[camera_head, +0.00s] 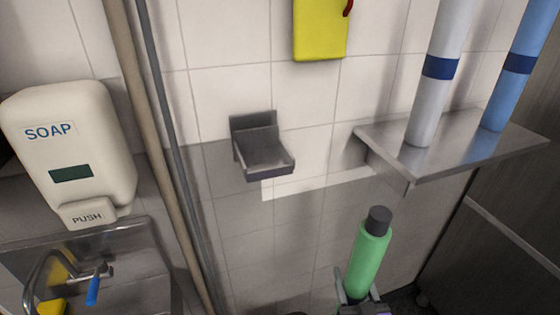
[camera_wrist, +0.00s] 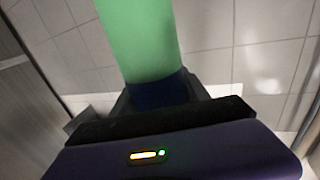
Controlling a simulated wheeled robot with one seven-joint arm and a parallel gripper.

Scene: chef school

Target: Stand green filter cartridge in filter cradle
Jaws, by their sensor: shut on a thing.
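The green filter cartridge (camera_head: 369,258) has a dark cap on top and stands nearly upright, leaning slightly right. In the wrist view its green body (camera_wrist: 140,40) rises from a dark blue band (camera_wrist: 158,92). My gripper (camera_head: 356,298) is shut on its lower end; the fingers are partly cut off by the frame's lower edge. The filter cradle (camera_head: 264,155) is an empty grey metal holder on the tiled wall, with a back plate, low sides and a front lip. The cartridge is below and to the right of the cradle in the head view, apart from it.
A metal shelf (camera_head: 470,150) at right holds a white cartridge (camera_head: 437,90) and a blue cartridge (camera_head: 518,75). A soap dispenser (camera_head: 70,150), vertical pipes (camera_head: 150,130) and a sink (camera_head: 130,270) are at left. A yellow object (camera_head: 319,28) hangs above. Wall between cradle and shelf is bare.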

